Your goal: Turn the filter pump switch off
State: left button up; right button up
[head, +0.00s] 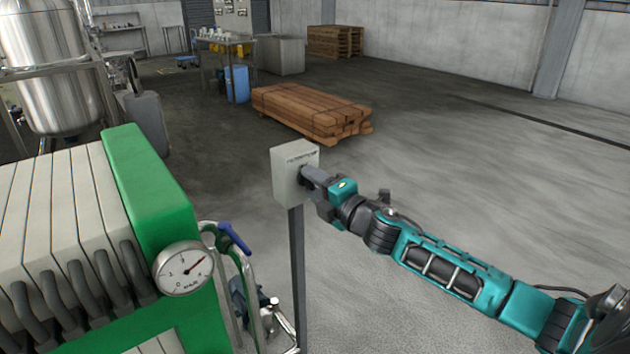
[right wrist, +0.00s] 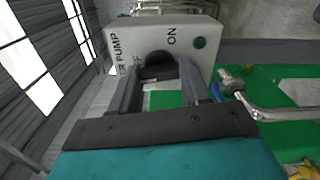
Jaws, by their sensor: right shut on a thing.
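The filter pump switch box (head: 284,182) is a small light grey box on a thin post in the middle of the head view. In the right wrist view the box (right wrist: 190,29) shows turned, with the labels "PUMP" and "ON", a partly hidden "OFF" label and a round green lamp (right wrist: 200,43). My right gripper (head: 305,174) reaches in from the right to the box face. In the wrist view my right gripper (right wrist: 158,84) is shut on the dark switch knob (right wrist: 157,70). The fingers hide part of the knob, and its exact setting is unclear. My left gripper is out of view.
A green filter press (head: 150,190) with pale plates and a pressure gauge (head: 183,268) stands at the left, close to the post. Pipes with a blue-handled valve (head: 234,238) lie between them. Stacked timber (head: 310,110) lies behind the box. The floor at the right is clear.

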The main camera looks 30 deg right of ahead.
jog(key=shift+m+p, duration=0.3)
jog(key=shift+m, duration=0.5)
jog(key=o, duration=1.1)
jog(key=shift+c, duration=0.2)
jog(key=s+d, duration=0.1)
jog(key=s, duration=1.2)
jog(key=shift+b, duration=0.3)
